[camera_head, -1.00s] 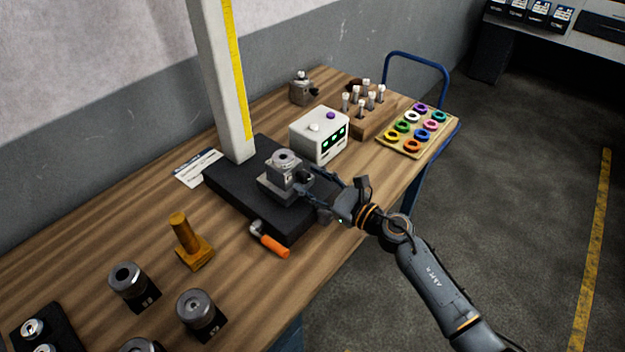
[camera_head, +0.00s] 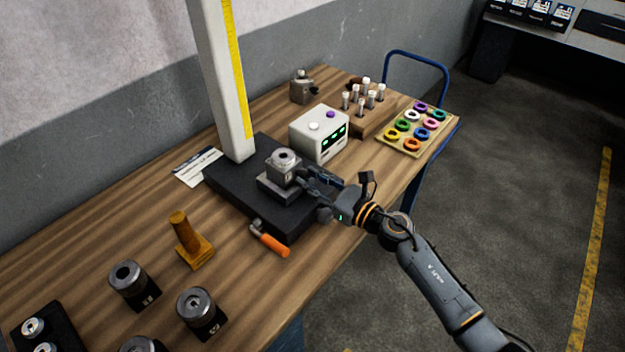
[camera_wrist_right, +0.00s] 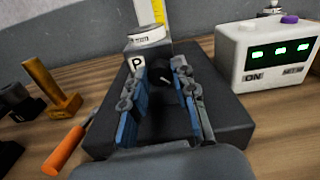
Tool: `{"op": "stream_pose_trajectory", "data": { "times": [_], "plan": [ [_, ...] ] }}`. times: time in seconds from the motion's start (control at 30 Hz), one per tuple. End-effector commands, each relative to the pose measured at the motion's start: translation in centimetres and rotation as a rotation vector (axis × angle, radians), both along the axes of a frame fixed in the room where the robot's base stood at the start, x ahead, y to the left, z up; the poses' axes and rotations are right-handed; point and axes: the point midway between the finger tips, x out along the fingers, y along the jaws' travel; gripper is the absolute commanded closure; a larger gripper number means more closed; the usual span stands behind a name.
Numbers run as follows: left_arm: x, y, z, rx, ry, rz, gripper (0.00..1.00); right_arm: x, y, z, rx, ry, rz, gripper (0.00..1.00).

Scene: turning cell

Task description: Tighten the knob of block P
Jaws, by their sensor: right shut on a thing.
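Block P (camera_head: 284,170) is a grey metal block with a round top piece. It stands on the black base plate (camera_head: 225,186) of the white column. In the right wrist view block P (camera_wrist_right: 136,65) shows its white "P" label. A dark round knob (camera_wrist_right: 163,76) with a light mark sits on its near face. My right gripper (camera_head: 304,178) reaches in from the right. In the right wrist view my right gripper (camera_wrist_right: 161,80) has its two fingers on either side of the knob, shut on it. My left gripper is out of view.
A white box (camera_head: 318,135) with green displays stands behind block P. An orange-handled tool (camera_head: 272,244) lies at the plate's front edge. A brass-coloured stand (camera_head: 190,245) and dark cylinders (camera_head: 200,310) are at the left. A tray of coloured rings (camera_head: 418,130) is at the right.

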Motion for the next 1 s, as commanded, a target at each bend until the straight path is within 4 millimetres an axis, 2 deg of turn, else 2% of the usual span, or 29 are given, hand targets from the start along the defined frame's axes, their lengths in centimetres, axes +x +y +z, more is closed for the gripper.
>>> {"op": "stream_pose_trajectory", "data": {
  "times": [0.5, 1.0],
  "plan": [
    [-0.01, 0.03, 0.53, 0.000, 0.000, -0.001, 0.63, 0.05, -0.06, 0.02, 0.245, 0.246, 0.001, 1.00],
    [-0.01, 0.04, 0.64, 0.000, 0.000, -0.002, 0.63, 0.09, -0.12, -0.01, 0.308, 0.308, -0.001, 1.00]
  ]
}}
